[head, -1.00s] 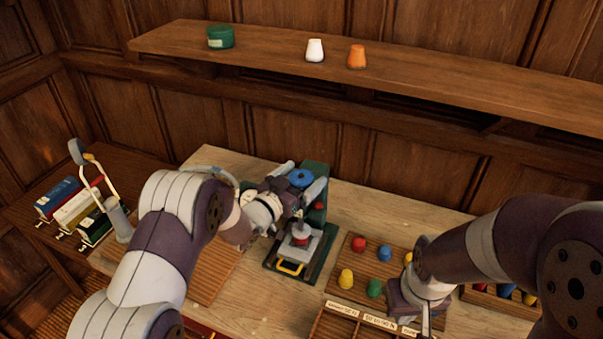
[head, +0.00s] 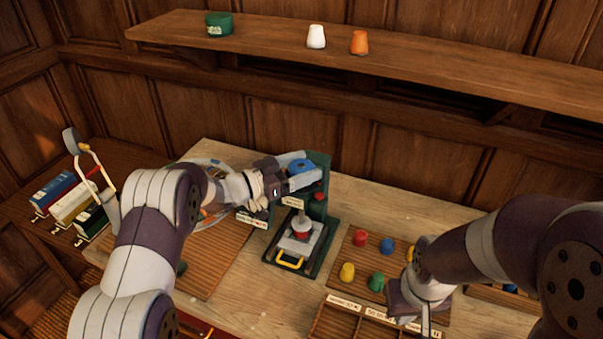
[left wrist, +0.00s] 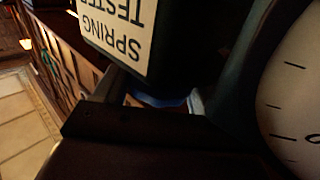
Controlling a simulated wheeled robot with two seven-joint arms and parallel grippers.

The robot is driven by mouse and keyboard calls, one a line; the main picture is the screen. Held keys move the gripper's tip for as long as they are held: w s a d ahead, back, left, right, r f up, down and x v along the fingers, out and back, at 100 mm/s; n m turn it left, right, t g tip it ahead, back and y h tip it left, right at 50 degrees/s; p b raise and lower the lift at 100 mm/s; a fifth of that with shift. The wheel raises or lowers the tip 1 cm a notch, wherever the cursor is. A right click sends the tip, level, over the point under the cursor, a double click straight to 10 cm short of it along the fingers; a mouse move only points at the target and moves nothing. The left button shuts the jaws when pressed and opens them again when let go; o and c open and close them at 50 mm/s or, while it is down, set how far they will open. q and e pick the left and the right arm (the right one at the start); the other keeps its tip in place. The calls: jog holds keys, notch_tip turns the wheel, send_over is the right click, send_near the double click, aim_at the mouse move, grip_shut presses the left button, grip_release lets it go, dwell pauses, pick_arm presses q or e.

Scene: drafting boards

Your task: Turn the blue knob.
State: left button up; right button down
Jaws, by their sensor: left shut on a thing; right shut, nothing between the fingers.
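The blue knob (head: 301,165) sits at the top of the green spring tester (head: 317,160), seen in the head view. My left gripper (head: 299,170) is shut on the blue knob, one finger on its far side and one on its near side. In the left wrist view a sliver of the blue knob (left wrist: 160,99) shows between the fingers, below the upside-down label (left wrist: 122,28); the rest is hidden. My right gripper (head: 426,318) is shut and empty at the front right, pointing down near the compartment tray.
The tester's base holds a red piece (head: 302,232) and a yellow handle (head: 289,259). A wooden board with coloured pegs (head: 347,271) and a labelled compartment tray (head: 334,322) lie to the right. A pale dial (left wrist: 290,110) is close in the left wrist view.

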pick_arm(q)
jog(key=shift+r+m+g+h, duration=0.1)
jog(key=shift+m+g+h, duration=0.2)
jog(key=shift+g, duration=0.1)
jog(key=o, duration=1)
jog(key=shift+c, duration=0.2)
jog(key=b+v, duration=0.4)
jog(key=v, duration=0.8)
jog(key=shift+s+a, duration=0.2)
jog(key=shift+a, duration=0.1)
jog(key=shift+w, duration=0.1)
